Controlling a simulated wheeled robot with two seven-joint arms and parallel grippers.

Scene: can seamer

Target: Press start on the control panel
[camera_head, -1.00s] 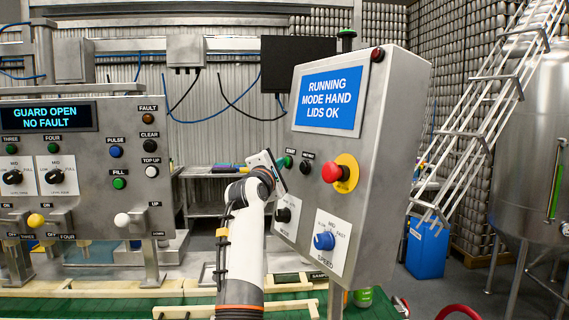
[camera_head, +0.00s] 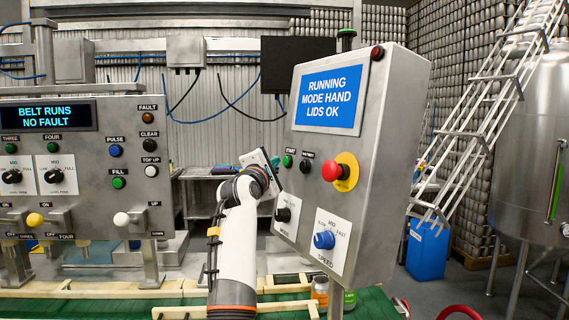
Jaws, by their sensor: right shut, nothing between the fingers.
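The control panel (camera_head: 375,215) stands right of centre, with a blue screen (camera_head: 329,94) reading "RUNNING MODE HAND LIDS OK". Its green start button (camera_head: 287,161) is in plain view under the START label. A black button (camera_head: 305,165) sits to its right, and a red emergency stop (camera_head: 332,171) on a yellow ring is beyond. My left gripper is not in view.
A second panel (camera_head: 85,185) at left shows "BELT RUNS NO FAULT" on its display (camera_head: 46,116). A mode knob (camera_head: 283,214) and blue speed knob (camera_head: 324,240) sit low on the control panel. A green belt (camera_head: 372,303) with wooden rails and jars runs below.

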